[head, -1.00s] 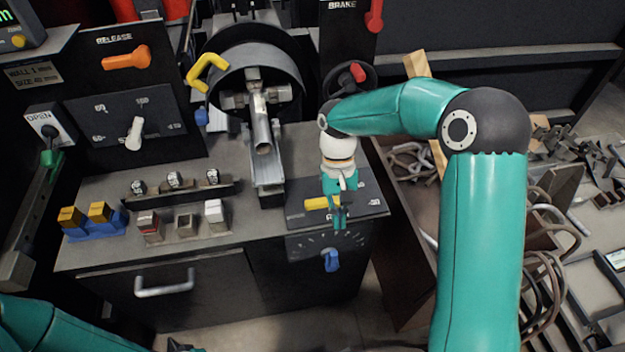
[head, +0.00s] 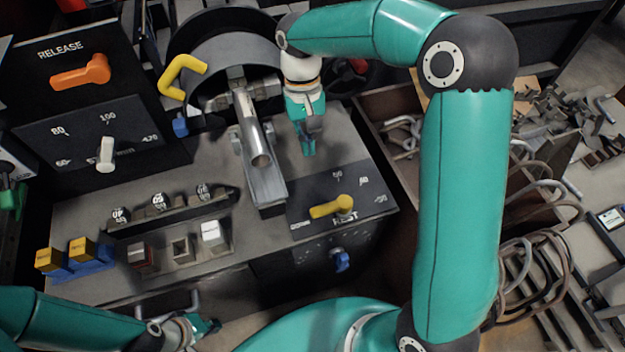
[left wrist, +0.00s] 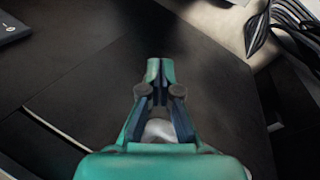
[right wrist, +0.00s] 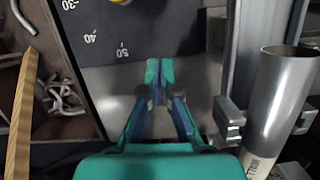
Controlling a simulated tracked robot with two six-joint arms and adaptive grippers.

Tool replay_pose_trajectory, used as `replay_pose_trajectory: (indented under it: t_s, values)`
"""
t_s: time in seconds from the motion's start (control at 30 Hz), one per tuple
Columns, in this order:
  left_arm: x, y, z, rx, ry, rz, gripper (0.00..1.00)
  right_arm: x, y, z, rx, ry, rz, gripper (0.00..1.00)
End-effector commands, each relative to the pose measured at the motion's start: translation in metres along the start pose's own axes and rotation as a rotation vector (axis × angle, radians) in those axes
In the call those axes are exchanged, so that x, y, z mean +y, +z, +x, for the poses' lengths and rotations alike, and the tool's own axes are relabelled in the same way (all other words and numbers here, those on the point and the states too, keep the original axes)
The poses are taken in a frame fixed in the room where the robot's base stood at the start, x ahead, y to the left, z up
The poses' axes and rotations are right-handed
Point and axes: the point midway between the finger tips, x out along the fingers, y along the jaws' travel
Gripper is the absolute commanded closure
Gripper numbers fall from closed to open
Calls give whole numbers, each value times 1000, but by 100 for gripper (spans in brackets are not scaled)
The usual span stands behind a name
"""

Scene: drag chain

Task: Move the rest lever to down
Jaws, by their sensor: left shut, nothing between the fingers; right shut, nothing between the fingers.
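The yellow rest lever (head: 330,206) sits on a dark panel marked REST (head: 372,208) at the counter's front right. Its handle points left, with its tip close to a small label at the panel's left edge that is too small to read surely. My right gripper (head: 308,148) is shut and empty above the counter, behind the lever and apart from it. It shows shut in the right wrist view (right wrist: 160,72), with a bit of yellow lever (right wrist: 120,2) at the top edge. My left gripper (head: 212,326) is shut and empty, low in front of the counter.
A grey metal tube (head: 254,135) on a trough stands just left of my right gripper. A blue knob (head: 341,261) is on the front face below the lever. Coloured switches (head: 82,250) line the counter's left. Bins of bent tubes (head: 402,135) lie to the right.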

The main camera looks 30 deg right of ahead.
Motion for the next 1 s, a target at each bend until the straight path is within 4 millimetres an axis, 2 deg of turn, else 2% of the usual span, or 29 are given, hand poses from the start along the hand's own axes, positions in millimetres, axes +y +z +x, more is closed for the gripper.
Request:
replay_pose_trajectory:
  t_s: [0.17,0.53,0.8,1.0]
  values:
    - [-1,0,2,-1,0,0,100,5,2,22,-4,-1,10,100]
    - [-2,0,6,-1,0,0,100,8,3,98,-7,-2,16,100]
    - [-1,0,2,0,0,0,100,7,34,103,-1,-3,17,100]
    - [-1,0,2,0,0,0,100,7,41,106,-1,-4,17,100]
